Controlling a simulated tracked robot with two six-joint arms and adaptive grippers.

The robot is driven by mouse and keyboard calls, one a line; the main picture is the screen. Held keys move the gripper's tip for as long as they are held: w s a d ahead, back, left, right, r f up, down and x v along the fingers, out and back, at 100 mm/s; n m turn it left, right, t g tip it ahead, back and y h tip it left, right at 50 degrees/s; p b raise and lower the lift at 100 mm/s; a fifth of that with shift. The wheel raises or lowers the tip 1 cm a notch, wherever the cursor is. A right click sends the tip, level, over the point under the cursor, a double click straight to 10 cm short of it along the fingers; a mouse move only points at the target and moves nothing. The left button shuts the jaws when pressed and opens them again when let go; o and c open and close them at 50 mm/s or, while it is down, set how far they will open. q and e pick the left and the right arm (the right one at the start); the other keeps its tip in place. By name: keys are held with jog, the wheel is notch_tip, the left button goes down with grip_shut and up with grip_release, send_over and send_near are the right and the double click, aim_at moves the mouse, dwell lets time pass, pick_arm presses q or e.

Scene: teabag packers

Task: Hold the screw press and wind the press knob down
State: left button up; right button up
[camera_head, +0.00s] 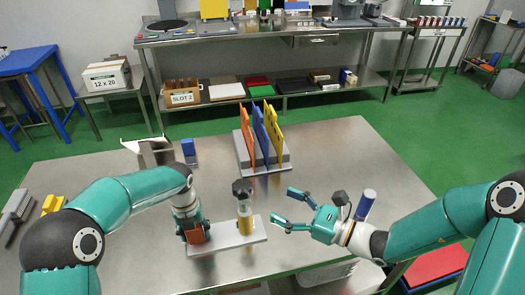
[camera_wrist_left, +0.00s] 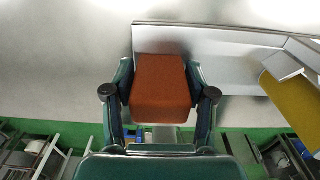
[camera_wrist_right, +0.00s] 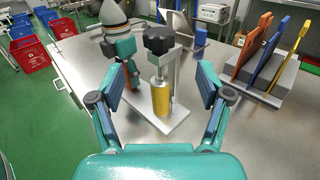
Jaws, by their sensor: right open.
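The screw press stands on the steel table, with a flat grey base plate (camera_head: 226,241), a yellow cylinder (camera_head: 245,222) and a dark press knob (camera_head: 242,187) on top. In the right wrist view the knob (camera_wrist_right: 158,39) sits above the yellow cylinder (camera_wrist_right: 161,98). My left gripper (camera_head: 195,236) is shut on an orange-brown block (camera_wrist_left: 160,88) at the left end of the base plate. My right gripper (camera_head: 283,207) is open and empty, to the right of the press. Its fingers point towards the press, apart from the knob.
A grey rack (camera_head: 241,153) with orange, blue and yellow boards stands behind the press. A blue block (camera_head: 188,147) and an open metal box (camera_head: 154,152) are at the back left. A blue-and-white cylinder (camera_head: 366,204) stands near my right wrist. The front right tabletop is mostly clear.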

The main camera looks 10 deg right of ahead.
pick_arm(q)
jog(key=o, duration=0.3)
